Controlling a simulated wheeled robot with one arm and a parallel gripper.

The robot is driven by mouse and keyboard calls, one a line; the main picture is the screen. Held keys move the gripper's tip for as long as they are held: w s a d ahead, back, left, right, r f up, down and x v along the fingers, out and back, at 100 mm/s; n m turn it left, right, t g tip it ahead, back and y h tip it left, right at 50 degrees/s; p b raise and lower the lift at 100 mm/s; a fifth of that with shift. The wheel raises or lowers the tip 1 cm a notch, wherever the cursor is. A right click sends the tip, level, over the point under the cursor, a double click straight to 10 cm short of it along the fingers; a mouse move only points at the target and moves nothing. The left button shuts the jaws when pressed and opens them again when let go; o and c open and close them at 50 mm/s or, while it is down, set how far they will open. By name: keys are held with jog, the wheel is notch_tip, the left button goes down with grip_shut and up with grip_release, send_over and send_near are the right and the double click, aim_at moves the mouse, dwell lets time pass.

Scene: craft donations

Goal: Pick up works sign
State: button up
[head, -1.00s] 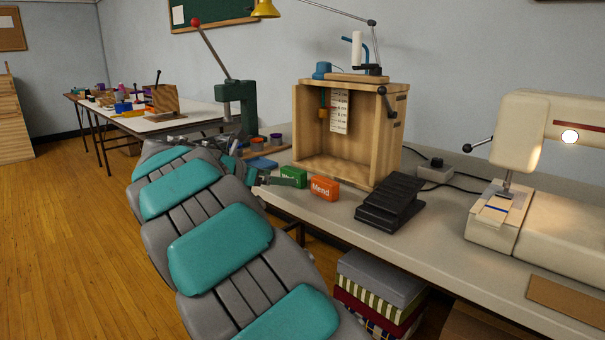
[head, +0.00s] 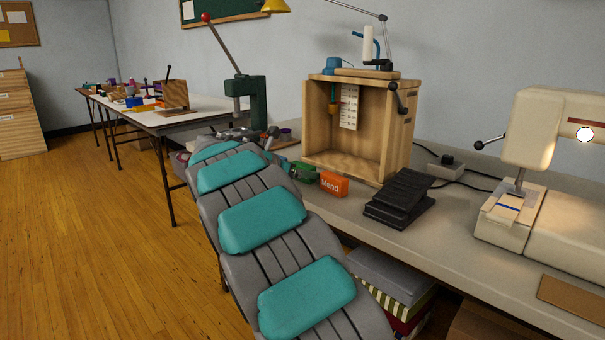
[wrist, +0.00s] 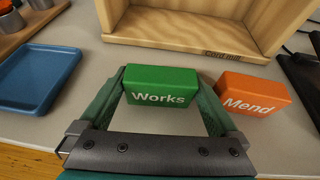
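The works sign is a green block (wrist: 160,86) with white "Works" lettering. It stands upright on the grey table, and it is small and partly covered by my gripper in the head view (head: 304,173). My gripper (wrist: 162,82) has its two green fingers spread wide, with the tips beside the left and right ends of the sign. Any gap between tips and sign is too small to make out. The sign appears to rest on the table.
An orange "Mend" block (wrist: 249,93) stands close to the right of the sign. A blue tray (wrist: 40,78) lies to the left. An open wooden box (head: 356,130) stands behind, and a black pedal (head: 400,199) is to the right. The sewing machine (head: 545,165) is farther right.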

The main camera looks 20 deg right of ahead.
jog(key=c, duration=0.9)
